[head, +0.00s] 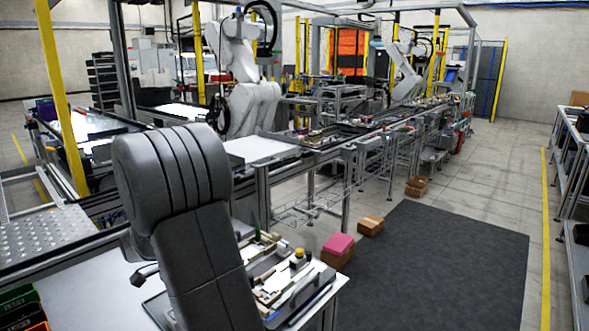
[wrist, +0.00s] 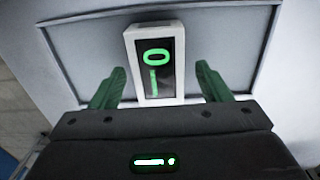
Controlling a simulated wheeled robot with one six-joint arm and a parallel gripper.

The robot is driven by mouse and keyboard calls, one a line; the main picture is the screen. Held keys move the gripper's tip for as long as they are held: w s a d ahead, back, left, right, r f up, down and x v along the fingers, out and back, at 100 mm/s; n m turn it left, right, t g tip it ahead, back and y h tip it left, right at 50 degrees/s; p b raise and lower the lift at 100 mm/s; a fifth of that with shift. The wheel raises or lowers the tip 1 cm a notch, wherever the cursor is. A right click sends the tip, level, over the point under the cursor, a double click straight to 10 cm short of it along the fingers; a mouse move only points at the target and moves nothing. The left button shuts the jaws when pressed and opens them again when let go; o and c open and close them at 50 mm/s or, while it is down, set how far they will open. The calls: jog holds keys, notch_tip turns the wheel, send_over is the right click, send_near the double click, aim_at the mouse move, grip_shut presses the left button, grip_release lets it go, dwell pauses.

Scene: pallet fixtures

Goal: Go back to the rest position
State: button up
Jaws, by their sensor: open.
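My gripper (wrist: 160,75) shows in the wrist view with its two green fingers spread apart. It is open and holds nothing. Beyond the fingertips, in line with the gap between them, is a white-framed block (wrist: 134,37) with a dark face. A green ring and a green bar show on that face. The block lies on a pale grey panel (wrist: 90,60) with a raised dark rim. I cannot tell how far the fingertips are from the block. In the head view my grey arm stands in the foreground, and my gripper is not visible there.
A white table (head: 90,295) stands below my arm, with a tray (head: 307,292) of fixtures on its right. A pink box (head: 339,243) and cardboard boxes (head: 370,226) stand beyond. A conveyor line runs behind. The dark floor mat (head: 435,265) is clear.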

jog(key=shift+r, duration=1.6)
